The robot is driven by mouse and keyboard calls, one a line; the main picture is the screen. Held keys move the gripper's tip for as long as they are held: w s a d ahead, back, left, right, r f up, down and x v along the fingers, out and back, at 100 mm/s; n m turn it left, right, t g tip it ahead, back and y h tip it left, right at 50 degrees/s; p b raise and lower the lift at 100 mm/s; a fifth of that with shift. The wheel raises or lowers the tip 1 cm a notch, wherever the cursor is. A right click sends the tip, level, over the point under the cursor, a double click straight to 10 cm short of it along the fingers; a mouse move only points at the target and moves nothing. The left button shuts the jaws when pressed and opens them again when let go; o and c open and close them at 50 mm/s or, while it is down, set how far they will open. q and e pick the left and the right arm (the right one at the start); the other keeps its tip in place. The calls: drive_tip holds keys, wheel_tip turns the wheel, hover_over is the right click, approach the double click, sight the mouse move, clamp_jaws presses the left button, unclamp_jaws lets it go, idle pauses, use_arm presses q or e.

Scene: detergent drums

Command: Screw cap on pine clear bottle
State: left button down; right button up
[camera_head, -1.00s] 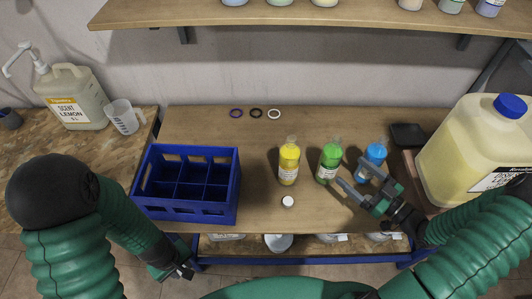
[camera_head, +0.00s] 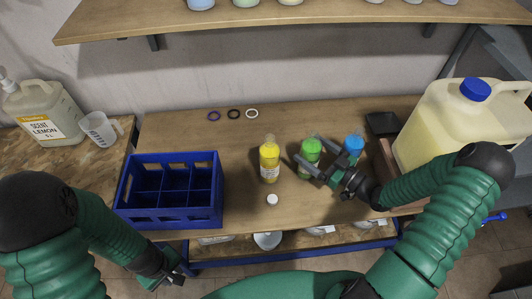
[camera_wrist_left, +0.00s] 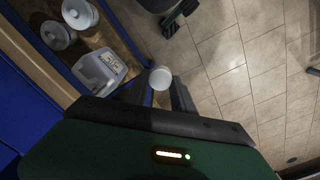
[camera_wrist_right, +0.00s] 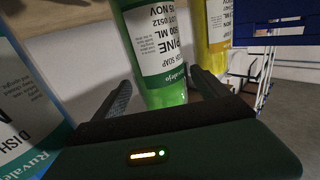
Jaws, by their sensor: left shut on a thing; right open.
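The green pine bottle (camera_head: 310,152) stands upright on the bench between a yellow bottle (camera_head: 269,160) and a blue bottle (camera_head: 354,147). Its label with "PINE" shows upside down in the right wrist view (camera_wrist_right: 158,45). My right gripper (camera_head: 311,157) is open, with its fingers at either side of the green bottle; I cannot tell whether they touch it. My left gripper (camera_head: 175,277) is low in front of the bench, shut on a small white cap (camera_wrist_left: 160,78). Another white cap (camera_head: 272,199) lies on the bench in front of the yellow bottle.
A blue divided crate (camera_head: 170,217) stands on the left of the bench. Purple, black and white rings (camera_head: 233,114) lie at the back. A large yellowish canister (camera_head: 440,125) with a blue cap stands on the right. A lower shelf holds several items under the bench.

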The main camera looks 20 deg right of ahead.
sight(304, 145)
drive_tip(key=x, duration=0.3)
drive_tip(key=shift+w+a, duration=0.15)
drive_tip(key=shift+w, duration=0.05)
drive_tip(key=shift+s, duration=0.1)
drive_tip(key=shift+c, duration=0.5)
clamp_jaws()
